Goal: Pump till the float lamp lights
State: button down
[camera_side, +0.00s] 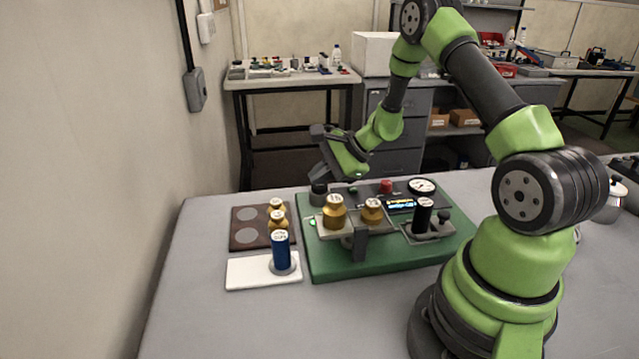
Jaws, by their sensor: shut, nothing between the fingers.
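My gripper (325,170) is shut and empty, pointing down at the far left of the green base (350,265). Its tips are close above a black round knob (318,194); I cannot tell whether they touch it. On the base, a brass weight (334,214) and another brass weight (372,212) stand on grey platforms. A small display (401,205), a red knob (386,186), a round dial gauge (422,187) and a black cylinder (423,214) are to the right. A small green spot (312,222) shows at the left platform's edge; I cannot tell whether it is the float lamp.
A brown tray (245,241) with brass weights (278,218) lies left of the base. A white plate (245,272) in front of it bears a blue cylinder (280,250). The grey table (215,320) is clear at the front left. A wall stands close on the left.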

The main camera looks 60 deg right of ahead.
aim_at(320, 187)
jog(key=shift+f, duration=0.45)
dwell(0.5)
jog(key=shift+r, duration=1.3)
jog(key=shift+r, duration=2.55)
